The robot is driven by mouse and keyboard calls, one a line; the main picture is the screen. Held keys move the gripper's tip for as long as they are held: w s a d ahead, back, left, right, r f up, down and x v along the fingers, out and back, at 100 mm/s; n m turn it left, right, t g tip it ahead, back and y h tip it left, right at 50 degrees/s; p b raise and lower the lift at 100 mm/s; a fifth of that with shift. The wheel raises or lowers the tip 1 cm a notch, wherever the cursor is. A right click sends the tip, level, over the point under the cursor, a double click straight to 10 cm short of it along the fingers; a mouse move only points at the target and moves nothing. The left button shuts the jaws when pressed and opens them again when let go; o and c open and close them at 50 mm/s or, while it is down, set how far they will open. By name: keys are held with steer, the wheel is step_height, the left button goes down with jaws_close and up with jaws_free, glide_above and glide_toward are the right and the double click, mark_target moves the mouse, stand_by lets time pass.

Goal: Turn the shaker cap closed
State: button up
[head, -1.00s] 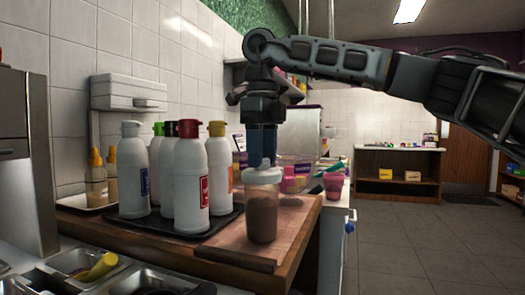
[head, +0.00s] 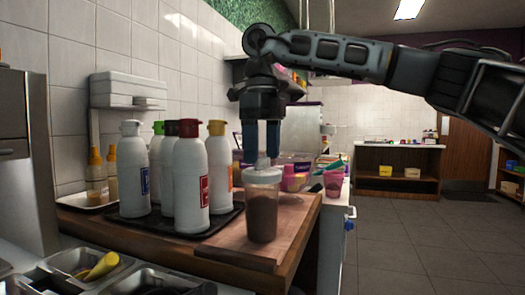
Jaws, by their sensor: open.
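The shaker (head: 262,215) stands upright on a wooden board at the counter's right end. It is a clear jar with brown contents. Its whitish cap (head: 262,175) is on top, with a small raised part (head: 262,161) in the middle. My gripper (head: 262,153) points straight down above the cap, with its blue fingers at the height of the raised part. The gripper is open. How far the cap is turned is not visible.
Several white bottles (head: 191,185) stand close left of the shaker on a dark tray (head: 216,222). The wooden board (head: 232,247) has bare room in front. Metal bins (head: 72,262) lie at the lower left. Pink cups (head: 333,183) stand behind, to the right.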

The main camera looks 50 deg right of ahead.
step_height(320, 180, up, 7)
steer(key=shift+p, duration=0.7)
